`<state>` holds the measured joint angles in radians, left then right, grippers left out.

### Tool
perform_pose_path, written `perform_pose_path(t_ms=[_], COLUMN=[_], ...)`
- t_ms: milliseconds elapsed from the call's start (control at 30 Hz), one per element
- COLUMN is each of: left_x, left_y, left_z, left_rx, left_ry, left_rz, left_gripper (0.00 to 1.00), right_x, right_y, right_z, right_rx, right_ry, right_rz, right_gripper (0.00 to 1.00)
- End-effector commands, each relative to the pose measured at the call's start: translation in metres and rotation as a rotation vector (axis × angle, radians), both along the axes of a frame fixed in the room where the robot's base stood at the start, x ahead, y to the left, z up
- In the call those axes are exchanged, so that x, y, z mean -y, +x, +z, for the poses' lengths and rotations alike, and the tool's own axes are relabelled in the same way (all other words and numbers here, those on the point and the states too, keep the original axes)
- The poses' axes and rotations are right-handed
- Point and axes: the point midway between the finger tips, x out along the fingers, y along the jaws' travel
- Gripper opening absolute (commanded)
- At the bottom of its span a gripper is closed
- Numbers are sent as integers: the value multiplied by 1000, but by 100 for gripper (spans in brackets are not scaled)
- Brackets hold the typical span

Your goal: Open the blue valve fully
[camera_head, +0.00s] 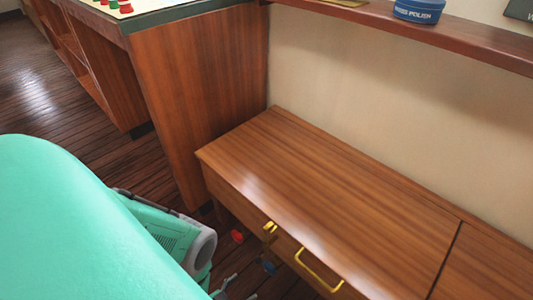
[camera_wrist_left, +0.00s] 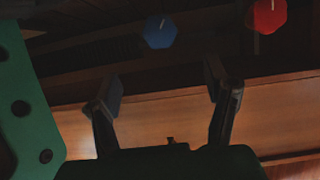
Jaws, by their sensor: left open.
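The blue valve (camera_head: 268,267) is a small blue knob low under the wooden cabinet, partly in shadow in the head view. In the left wrist view the blue valve (camera_wrist_left: 160,32) is a faceted knob with a light mark on top. My left gripper (camera_wrist_left: 163,88) is open, with its two fingers spread and nothing between them. The blue valve lies beyond the fingertips, roughly centred between them and apart from them. In the head view only the tips of my left gripper (camera_head: 238,288) show at the bottom edge, left of the valve. My right gripper is not in view.
A red valve (camera_head: 237,236) sits near the blue one; it also shows in the left wrist view (camera_wrist_left: 270,15). The wooden cabinet (camera_head: 330,205) with brass handles (camera_head: 318,275) overhangs this low space. A console (camera_head: 185,90) stands behind. Open floor (camera_head: 50,100) lies left.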

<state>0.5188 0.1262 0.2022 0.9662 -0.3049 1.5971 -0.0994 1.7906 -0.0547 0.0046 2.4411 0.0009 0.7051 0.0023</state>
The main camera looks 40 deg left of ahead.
Motion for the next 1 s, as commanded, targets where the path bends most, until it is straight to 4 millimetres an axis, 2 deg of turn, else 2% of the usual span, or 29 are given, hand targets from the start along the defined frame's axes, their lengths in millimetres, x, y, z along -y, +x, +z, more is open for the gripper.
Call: perform_pose_path(t_ms=[167, 500, 700, 833, 1000], left_x=[2, 7, 10, 11, 11], left_y=[13, 78, 109, 121, 126], left_z=[-7, -36, -48, -52, -53], left_rx=[2, 3, 2, 2, 0], left_ry=[32, 29, 28, 28, 27], left_rz=[1, 0, -1, -1, 0], left_gripper=[70, 70, 70, 70, 70], right_x=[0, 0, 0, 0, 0], right_y=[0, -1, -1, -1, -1], right_z=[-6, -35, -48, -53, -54], right_rx=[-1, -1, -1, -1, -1], right_ry=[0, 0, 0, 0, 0], right_rz=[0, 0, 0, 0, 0], right_gripper=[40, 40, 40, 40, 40])
